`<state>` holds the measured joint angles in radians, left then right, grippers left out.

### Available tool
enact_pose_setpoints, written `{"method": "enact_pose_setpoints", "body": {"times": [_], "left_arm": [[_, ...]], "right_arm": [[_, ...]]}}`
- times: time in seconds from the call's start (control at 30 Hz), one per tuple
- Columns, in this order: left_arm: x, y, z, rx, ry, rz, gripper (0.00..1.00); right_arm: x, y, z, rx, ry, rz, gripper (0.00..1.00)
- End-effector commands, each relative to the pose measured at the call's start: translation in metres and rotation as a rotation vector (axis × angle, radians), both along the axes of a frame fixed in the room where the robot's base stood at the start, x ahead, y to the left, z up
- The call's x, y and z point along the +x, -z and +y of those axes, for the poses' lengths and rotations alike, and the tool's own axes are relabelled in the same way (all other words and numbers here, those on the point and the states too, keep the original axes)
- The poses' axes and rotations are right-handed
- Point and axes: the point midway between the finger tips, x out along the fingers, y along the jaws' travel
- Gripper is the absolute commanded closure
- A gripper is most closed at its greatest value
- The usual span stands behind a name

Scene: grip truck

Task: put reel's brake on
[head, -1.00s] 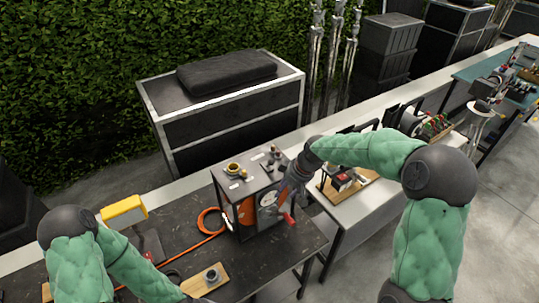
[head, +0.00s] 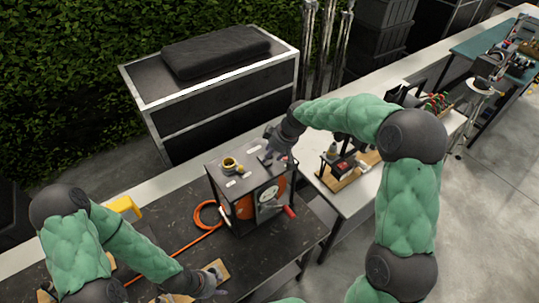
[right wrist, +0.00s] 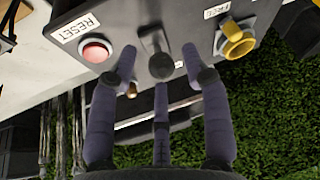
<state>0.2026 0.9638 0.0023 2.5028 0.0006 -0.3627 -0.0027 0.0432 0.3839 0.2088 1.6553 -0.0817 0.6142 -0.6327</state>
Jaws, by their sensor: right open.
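The reel (head: 243,206) is an orange drum in a dark box-shaped frame, with a red-tipped crank (head: 289,211) on its front. Its top panel carries a dark lever with a round knob (right wrist: 158,58), a red button (right wrist: 95,50) marked RESET and a yellow ring-shaped fitting (right wrist: 238,40) marked FREE. My right gripper (head: 277,150) is at the panel's back right corner. In the right wrist view its fingers (right wrist: 160,72) are open around the knob; contact cannot be told. My left gripper (head: 208,281) is low over a wooden board; its fingers are too small to read.
An orange cable (head: 180,249) lies coiled and stretched across the dark table (head: 165,215), left of the reel. The wooden board (head: 216,268) is at the front. A white table (head: 345,201) with other gear stands right, and a large case (head: 215,110) stands behind.

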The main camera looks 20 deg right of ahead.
Motion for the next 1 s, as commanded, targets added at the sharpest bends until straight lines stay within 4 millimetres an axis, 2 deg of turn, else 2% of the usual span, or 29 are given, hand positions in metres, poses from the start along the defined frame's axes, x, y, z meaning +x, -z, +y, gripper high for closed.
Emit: {"method": "enact_pose_setpoints", "body": {"times": [0.1,0.23,0.57,0.73,0.77,1.0], "left_arm": [[0.0,-0.003,0.0,0.0,0.0,0.001,0.6],[0.0,-0.004,0.0,0.0,0.0,0.001,0.6],[0.0,-0.004,0.0,0.0,0.0,0.001,0.6],[0.0,-0.004,0.0,0.0,0.0,0.001,0.6],[0.0,-0.004,0.0,0.0,0.0,0.001,0.6],[0.0,-0.004,0.0,0.0,0.0,0.001,0.6]], "right_arm": [[0.004,0.013,0.004,0.0,0.0,0.001,0.52],[0.007,0.021,0.006,0.0,0.0,0.0,0.52],[0.008,0.024,0.007,0.0,0.0,-0.001,0.52],[0.007,0.024,0.007,0.0,0.0,-0.001,0.97],[0.007,0.024,0.007,0.0,0.001,0.0,1.0],[0.007,0.025,0.007,0.0,0.0,0.002,1.0]]}}
